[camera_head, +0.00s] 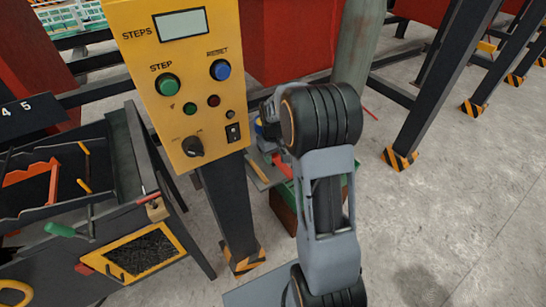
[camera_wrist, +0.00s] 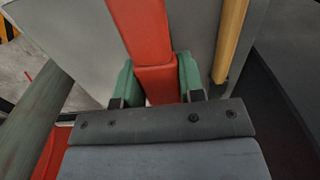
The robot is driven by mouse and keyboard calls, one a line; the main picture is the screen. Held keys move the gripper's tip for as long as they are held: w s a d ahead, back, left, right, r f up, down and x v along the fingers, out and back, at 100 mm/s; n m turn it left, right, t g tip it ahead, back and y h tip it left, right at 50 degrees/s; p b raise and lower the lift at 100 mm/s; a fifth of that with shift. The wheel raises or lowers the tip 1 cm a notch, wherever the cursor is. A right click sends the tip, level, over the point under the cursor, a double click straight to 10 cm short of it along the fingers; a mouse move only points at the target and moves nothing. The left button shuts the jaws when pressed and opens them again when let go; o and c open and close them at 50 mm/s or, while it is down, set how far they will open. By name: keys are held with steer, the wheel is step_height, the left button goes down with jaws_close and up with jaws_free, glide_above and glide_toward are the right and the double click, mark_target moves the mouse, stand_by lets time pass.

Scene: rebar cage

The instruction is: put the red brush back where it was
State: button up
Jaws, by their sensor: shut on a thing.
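The red brush (camera_wrist: 150,50) shows in the wrist view as a red bar running up from between the two green fingers; its far end is out of frame. My gripper (camera_wrist: 157,84) is shut on it, with one finger on each side. In the head view, my own arm hides most of the gripper, and a small red piece (camera_head: 282,163) shows just left of the arm, beside the yellow panel's post. I cannot tell from these views what the brush rests against, or whether it touches anything.
A yellow control panel (camera_head: 178,100) on a dark post stands left of my arm. A yellow rod (camera_wrist: 230,40) and a grey surface (camera_wrist: 70,25) are close to the brush. A dark tool cart (camera_head: 125,150) with a green-handled tool (camera_head: 62,230) is at left.

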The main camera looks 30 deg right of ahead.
steer(key=shift+f, duration=0.4)
steer(key=o, duration=0.9)
step_height(320, 180, up, 12)
steer(key=shift+r, duration=0.1)
steer(key=shift+s, duration=0.1)
stand_by(0.3)
